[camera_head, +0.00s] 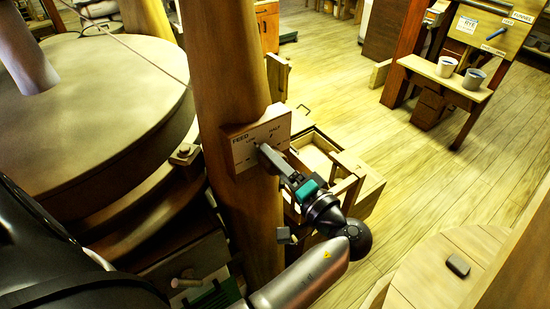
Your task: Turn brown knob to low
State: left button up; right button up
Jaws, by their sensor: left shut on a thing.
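A pale feed panel (243,153) is fixed to a thick round wooden post (222,70). Its readable lettering is "FEED", "HALF" and what looks like "LOW", with small marks around the dial. My left gripper (267,151) reaches up to the panel from the lower right. Its fingers are shut at the dial, on the brown knob. The fingers hide the knob almost wholly, so its pointing direction cannot be told. My right gripper is not in view.
A large round millstone casing (90,110) fills the left. An open wooden bin (318,150) stands just behind my left gripper. A bench (440,78) with two cups stands at the upper right. A round wooden top (440,275) bears a small dark block. The plank floor between is clear.

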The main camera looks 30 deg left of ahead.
pick_arm(q)
jog(key=shift+r, duration=0.15)
jog(key=o, duration=1.4)
jog(key=shift+c, duration=0.2)
jog(key=shift+w, duration=0.1)
